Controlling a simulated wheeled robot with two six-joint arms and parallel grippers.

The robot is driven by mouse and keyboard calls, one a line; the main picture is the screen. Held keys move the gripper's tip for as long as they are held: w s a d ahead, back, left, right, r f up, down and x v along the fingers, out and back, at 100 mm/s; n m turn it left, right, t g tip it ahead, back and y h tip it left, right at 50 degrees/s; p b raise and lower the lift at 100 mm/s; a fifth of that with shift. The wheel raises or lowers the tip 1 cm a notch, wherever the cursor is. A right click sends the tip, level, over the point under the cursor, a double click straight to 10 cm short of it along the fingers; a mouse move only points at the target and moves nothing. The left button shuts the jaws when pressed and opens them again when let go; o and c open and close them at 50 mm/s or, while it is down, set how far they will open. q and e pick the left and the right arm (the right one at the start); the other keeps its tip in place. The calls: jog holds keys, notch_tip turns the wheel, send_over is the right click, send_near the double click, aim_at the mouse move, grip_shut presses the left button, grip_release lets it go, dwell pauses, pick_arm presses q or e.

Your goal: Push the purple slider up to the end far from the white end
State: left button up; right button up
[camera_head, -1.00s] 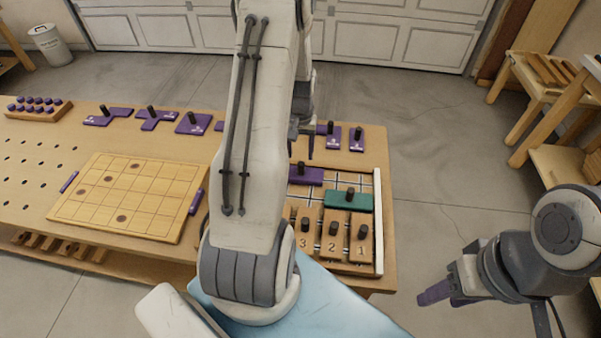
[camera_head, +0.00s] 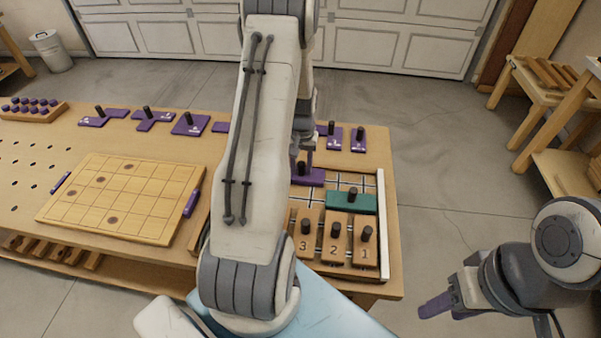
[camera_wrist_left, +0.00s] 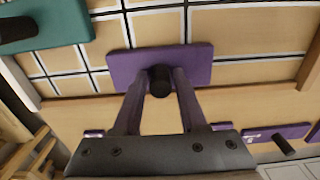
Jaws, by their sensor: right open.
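The purple slider (camera_head: 314,178), a flat block with a black knob, lies in the far part of the gridded tray. It also shows in the left wrist view (camera_wrist_left: 121,68). The tray's white end (camera_head: 380,225) is the white strip along its right side. My left gripper (camera_head: 304,158) is down at the slider, partly hidden by my own arm. In the left wrist view its fingers (camera_wrist_left: 161,76) stand on either side of the knob; whether they grip it is unclear. My right gripper (camera_head: 437,306) is open and empty, off the bench at lower right.
A teal slider (camera_head: 350,203) sits nearer in the tray, right of the purple one. Numbered wooden blocks (camera_head: 335,238) with black knobs fill the near side. Purple knobbed pieces (camera_head: 357,140) stand on the bench beyond the tray. A gridded wooden board (camera_head: 125,200) lies to the left.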

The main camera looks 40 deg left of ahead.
pick_arm(q)
grip_shut()
jog(key=shift+s+a+p, duration=0.1)
jog(key=shift+s+a, duration=0.6)
jog(key=shift+a, duration=0.45)
jog(key=shift+s+a+p, duration=0.15)
jog(key=shift+s+a, duration=0.55)
jog(key=shift+a, duration=0.45)
jog(key=shift+s+a+p, duration=0.1)
jog(key=shift+s+a, duration=0.6)
jog(key=shift+a, duration=0.45)
jog(key=shift+s+a+p, duration=0.1)
jog(key=shift+s+a, duration=0.5)
jog(key=shift+a, duration=0.4)
jog(key=shift+s+a+p, duration=0.1)
jog(key=shift+s+a, duration=0.55)
jog(key=shift+a, duration=0.35)
jog(key=shift+s+a+p, duration=0.1)
jog(key=shift+s+a, duration=0.5)
jog(key=shift+a, duration=0.4)
jog(key=o, duration=0.5)
grip_release()
